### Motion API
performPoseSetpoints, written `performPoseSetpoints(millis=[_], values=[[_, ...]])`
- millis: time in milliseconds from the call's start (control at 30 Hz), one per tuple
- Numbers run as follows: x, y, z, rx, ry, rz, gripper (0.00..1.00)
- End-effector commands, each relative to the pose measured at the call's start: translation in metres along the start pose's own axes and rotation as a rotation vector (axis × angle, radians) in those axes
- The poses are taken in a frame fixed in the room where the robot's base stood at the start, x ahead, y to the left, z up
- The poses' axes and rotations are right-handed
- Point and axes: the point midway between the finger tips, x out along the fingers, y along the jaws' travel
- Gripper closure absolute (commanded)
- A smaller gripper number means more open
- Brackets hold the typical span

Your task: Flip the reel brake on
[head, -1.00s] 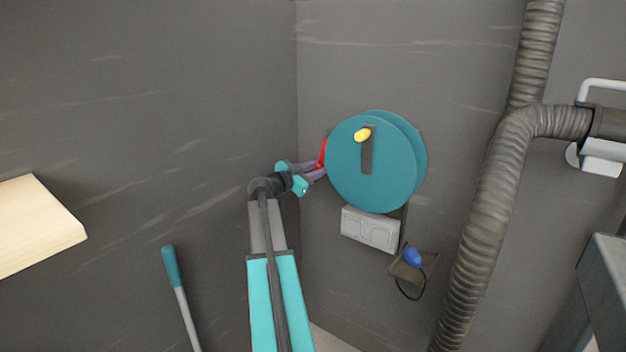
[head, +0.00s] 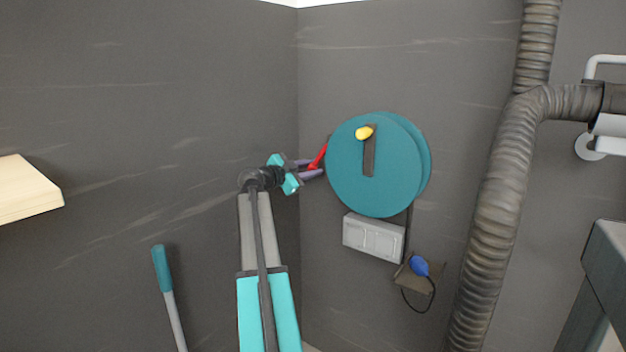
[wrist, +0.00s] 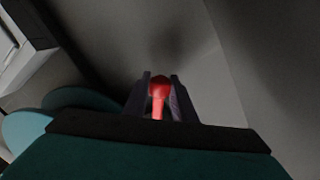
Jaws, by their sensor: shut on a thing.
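The teal reel (head: 355,175) is mounted on the grey wall, with a yellow knob (head: 364,132) on a dark crank on its face. The red brake lever (head: 319,156) sticks out at the reel's left edge, tilted up to the right in the head view. My gripper (head: 311,169) is at the left of the reel, its purple fingers shut on the red lever. In the wrist view the lever's rounded red end (wrist: 159,88) sits between both fingers. The lever's base is hidden behind the reel. The reel's edge (wrist: 35,125) shows at the lower left of the wrist view.
A grey outlet box (head: 373,238) is below the reel. A small shelf with a blue bulb (head: 419,265) and cable is lower right. A ribbed duct (head: 495,210) runs at right. A teal-handled rod (head: 162,268) and a pale shelf (head: 27,190) are at left.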

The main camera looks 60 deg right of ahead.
Motion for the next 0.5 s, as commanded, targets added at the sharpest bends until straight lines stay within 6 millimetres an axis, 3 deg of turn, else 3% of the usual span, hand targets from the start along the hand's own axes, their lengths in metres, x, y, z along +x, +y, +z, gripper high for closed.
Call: performPoseSetpoints(millis=[500], values=[[0.0022, -0.0061, -0.0018, 0.064, -0.007, 0.001, 1.00]])
